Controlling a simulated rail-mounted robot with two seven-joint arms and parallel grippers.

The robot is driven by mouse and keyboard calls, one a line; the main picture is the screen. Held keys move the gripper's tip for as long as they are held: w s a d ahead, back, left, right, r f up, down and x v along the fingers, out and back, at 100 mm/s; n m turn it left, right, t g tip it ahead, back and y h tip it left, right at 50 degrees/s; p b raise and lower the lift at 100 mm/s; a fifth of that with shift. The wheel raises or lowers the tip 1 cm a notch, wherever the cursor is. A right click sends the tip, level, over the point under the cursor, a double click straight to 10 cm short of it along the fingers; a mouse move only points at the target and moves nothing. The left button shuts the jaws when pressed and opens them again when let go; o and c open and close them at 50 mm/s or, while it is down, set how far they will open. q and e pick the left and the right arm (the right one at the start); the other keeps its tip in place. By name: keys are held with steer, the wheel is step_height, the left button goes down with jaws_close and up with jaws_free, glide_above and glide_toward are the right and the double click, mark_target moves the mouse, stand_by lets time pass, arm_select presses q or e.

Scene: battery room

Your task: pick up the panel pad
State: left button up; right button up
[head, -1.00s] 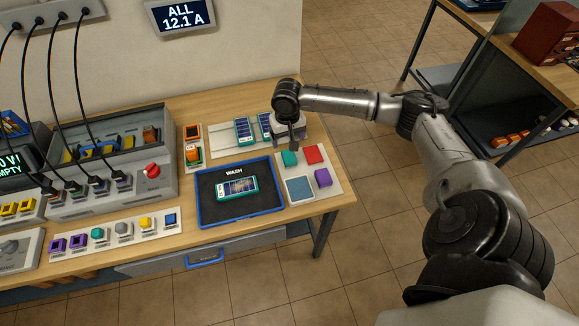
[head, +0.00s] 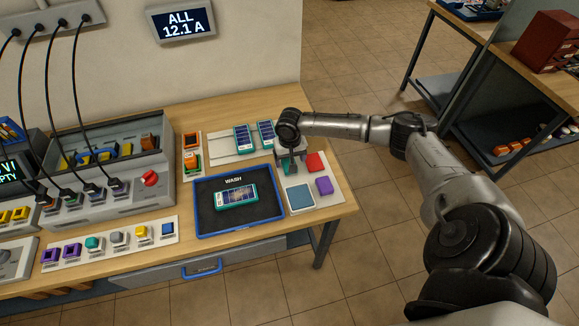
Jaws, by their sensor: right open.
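A white board (head: 310,184) at the right end of the bench holds several pads: a teal pad (head: 290,166), a red pad (head: 316,162), a purple pad (head: 324,185) and a flat blue-grey square (head: 301,197). I cannot tell from their looks which one is the panel pad. My right gripper (head: 287,169) is open, pointing down at the teal pad, and its fingers partly hide that pad. I cannot tell whether they touch it. My left gripper is not in view.
A grey machine (head: 112,170) with cables stands further left. Bare wood lies along the bench's right edge.

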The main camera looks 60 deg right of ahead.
steer(key=shift+f, duration=1.8)
steer(key=c, duration=1)
steer(key=shift+r, duration=0.1)
steer(key=shift+r, duration=0.5)
steer(key=r, duration=0.3)
steer(key=shift+s+a+r+p, duration=0.2)
steer(key=shift+s+r+p, duration=0.1)
steer(key=shift+r, duration=0.05)
steer(key=shift+s+a+r+p, duration=0.3)
steer(key=shift+s+a+r, duration=0.75)
steer(key=shift+s, duration=0.45)
steer(key=shift+s+a+r+p, duration=0.25)
steer(key=shift+s+a+r, duration=0.75)
steer(key=shift+s, duration=0.5)
steer(key=shift+s+a+r+p, duration=0.3)
steer(key=shift+s+a+r, duration=0.7)
steer(key=shift+s, duration=0.5)
